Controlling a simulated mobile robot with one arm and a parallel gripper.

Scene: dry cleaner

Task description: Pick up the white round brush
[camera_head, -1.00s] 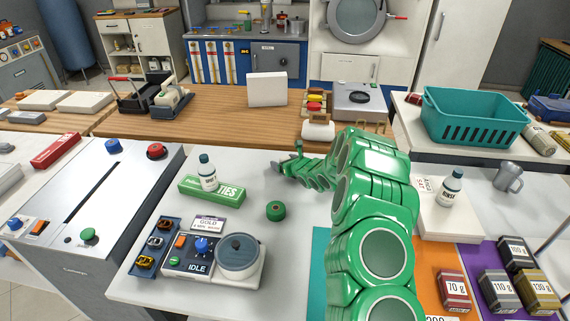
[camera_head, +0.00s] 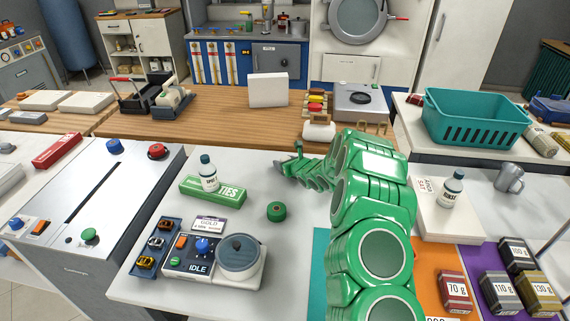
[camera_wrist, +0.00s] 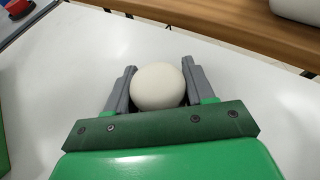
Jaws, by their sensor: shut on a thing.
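The white round brush (camera_wrist: 158,86) shows in the wrist view as a smooth, rounded off-white shape between the two grey fingers of my gripper (camera_wrist: 157,88). The fingers are shut on it, one on each side. Its lower part is hidden behind the green gripper body. In the head view my gripper (camera_head: 290,163) is at the far part of the white table, near the wooden counter, and I cannot make out the brush there.
The white table (camera_head: 240,163) has free room around the gripper. The wooden counter (camera_head: 215,128) lies beyond.

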